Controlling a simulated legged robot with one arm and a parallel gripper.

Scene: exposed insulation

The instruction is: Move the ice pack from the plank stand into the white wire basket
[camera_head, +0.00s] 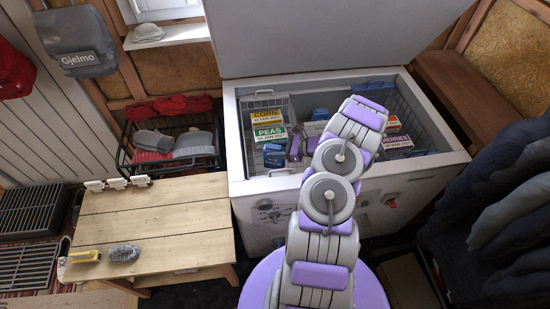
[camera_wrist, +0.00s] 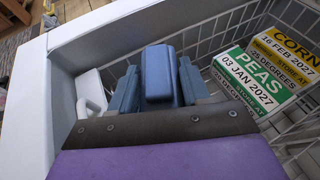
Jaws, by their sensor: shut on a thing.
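My gripper (camera_wrist: 158,85) is shut on a blue ice pack (camera_wrist: 161,72), which stands between its two blue-grey fingers in the wrist view. In the head view the ice pack (camera_head: 273,155) shows at the front left of the open chest freezer, with my gripper (camera_head: 283,152) beside it. The white wire basket (camera_head: 247,137) hangs in the freezer's left part, and its wires (camera_wrist: 205,45) run behind the ice pack. The ice pack is over or within the basket's front end; its lower part is hidden. The plank stand (camera_head: 150,222) is at the left.
Corn (camera_head: 268,117) and peas (camera_head: 269,133) boxes sit in the basket's back part, and berry boxes (camera_head: 397,141) at the right. The freezer's front rim (camera_head: 245,187) is close to my gripper. A yellow item (camera_head: 85,256) and a grey item (camera_head: 123,253) lie on the stand.

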